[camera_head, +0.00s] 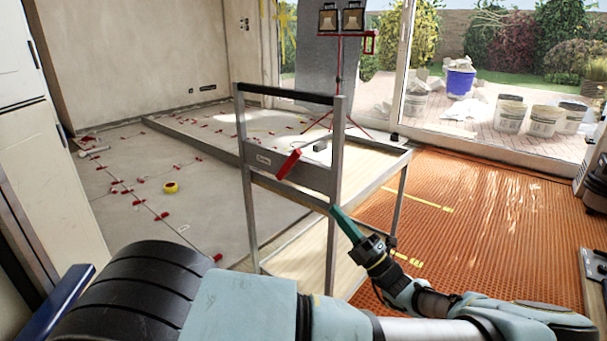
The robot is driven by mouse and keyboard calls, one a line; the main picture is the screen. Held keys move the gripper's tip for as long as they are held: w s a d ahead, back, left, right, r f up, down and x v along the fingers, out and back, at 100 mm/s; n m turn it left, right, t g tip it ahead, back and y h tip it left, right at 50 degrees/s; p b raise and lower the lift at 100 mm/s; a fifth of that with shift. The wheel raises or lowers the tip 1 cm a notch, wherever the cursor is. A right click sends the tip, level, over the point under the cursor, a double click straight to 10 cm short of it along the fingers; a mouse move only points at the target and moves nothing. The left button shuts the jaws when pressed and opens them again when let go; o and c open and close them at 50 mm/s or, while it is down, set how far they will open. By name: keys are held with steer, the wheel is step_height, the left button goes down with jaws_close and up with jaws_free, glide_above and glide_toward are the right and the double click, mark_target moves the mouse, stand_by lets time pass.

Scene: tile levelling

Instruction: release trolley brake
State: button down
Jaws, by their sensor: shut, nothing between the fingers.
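The trolley (337,160) is a grey metal frame with a black push handle (285,95) across its top. A red lever (288,164) sits on the trolley's end panel and slants up to the right. It looks like the brake lever. My gripper (335,209) has teal fingers and reaches in from the lower right. Its fingers are shut and empty, with the tips at the trolley's near right post, below and right of the red lever. I cannot tell whether the tips touch the post.
An orange ribbed mat (480,215) covers the floor at right. A red work-light stand (338,60) stands behind the trolley. Buckets (510,115) stand outside beyond the glass.

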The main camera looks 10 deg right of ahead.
mark_target(299, 158)
steer(key=x, duration=1.4)
steer(key=shift+r, duration=0.1)
steer(key=shift+r+p, duration=0.15)
steer(key=shift+p, duration=0.25)
steer(key=r+p, duration=0.1)
steer(key=p, duration=0.2)
steer(key=shift+w+a+r+g+h, duration=0.1)
steer(key=shift+w+r+g+h, duration=0.05)
steer(key=shift+g+h, duration=0.25)
steer(key=p, duration=0.2)
steer(key=r+g+h+p, duration=0.1)
steer(key=p, duration=0.2)
steer(key=shift+w+a+r, duration=0.25)
steer(key=shift+a, duration=0.05)
steer(key=g+h+p, duration=0.1)
steer(key=p, duration=0.1)
steer(key=w+p, duration=0.1)
steer(key=p, duration=0.2)
steer(key=shift+a+r+g+h, duration=0.4)
steer(key=shift+w+a+g+h+p, duration=0.2)
steer(key=shift+g+h+p, duration=0.15)
steer(key=shift+p, duration=0.75)
steer(key=shift+f, duration=0.15)
